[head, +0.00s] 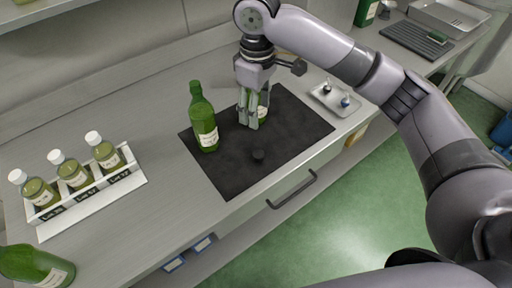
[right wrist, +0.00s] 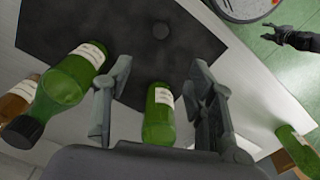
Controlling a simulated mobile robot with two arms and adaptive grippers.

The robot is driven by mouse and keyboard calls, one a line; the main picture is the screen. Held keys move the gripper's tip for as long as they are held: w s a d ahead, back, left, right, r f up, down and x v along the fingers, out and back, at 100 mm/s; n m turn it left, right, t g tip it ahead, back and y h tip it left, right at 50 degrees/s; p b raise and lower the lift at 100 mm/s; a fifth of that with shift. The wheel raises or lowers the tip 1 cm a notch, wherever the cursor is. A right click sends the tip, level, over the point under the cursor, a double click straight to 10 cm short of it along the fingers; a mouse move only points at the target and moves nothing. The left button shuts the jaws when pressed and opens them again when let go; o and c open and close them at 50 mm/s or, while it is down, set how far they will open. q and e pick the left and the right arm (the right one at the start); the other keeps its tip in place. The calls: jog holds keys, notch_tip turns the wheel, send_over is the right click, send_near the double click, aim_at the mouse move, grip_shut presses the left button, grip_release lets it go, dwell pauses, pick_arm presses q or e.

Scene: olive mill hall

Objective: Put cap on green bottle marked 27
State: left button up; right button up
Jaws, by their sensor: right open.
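A green bottle (head: 262,108) with a white label stands on the dark mat (head: 215,170), partly hidden by my right gripper (head: 248,123). In the right wrist view a green bottle (right wrist: 158,120) shows between the open fingers, with gaps on both sides. A second green bottle (head: 204,125) stands on the mat to the left. A dark round cap (head: 258,155) lies on the mat, apart from the gripper. A green bottle with a dark cap (right wrist: 25,130) shows at left in the right wrist view. Label numbers are unreadable. A dark gripper-like shape, likely my left (right wrist: 290,38), shows over the floor.
A white rack (head: 95,205) holds three white-capped sample bottles at left. Another green bottle (head: 35,268) is at the lower left. A small tray (head: 325,103) with stoppers lies right of the mat. The bench between rack and mat is clear.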

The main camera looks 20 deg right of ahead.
jog(key=s, duration=0.1)
jog(key=p, duration=0.2)
send_over(259, 154)
jog(key=f, duration=1.1)
jog(key=shift+a, duration=0.25)
jog(key=shift+f, duration=0.55)
pick_arm(q)
jog(key=shift+s+r, duration=1.05)
jog(key=shift+r, duration=0.05)
jog(key=shift+r, duration=0.1)
pick_arm(e)
jog(key=shift+f, duration=0.1)
jog(key=shift+f+p, duration=0.4)
jog(key=shift+p, duration=0.1)
jog(key=f+p, duration=0.1)
jog(key=f, duration=0.3)
jog(key=shift+d+f, duration=0.1)
jog(key=shift+d, duration=0.1)
pick_arm(q)
jog(key=shift+a+r, duration=0.1)
jog(key=shift+r, duration=0.7)
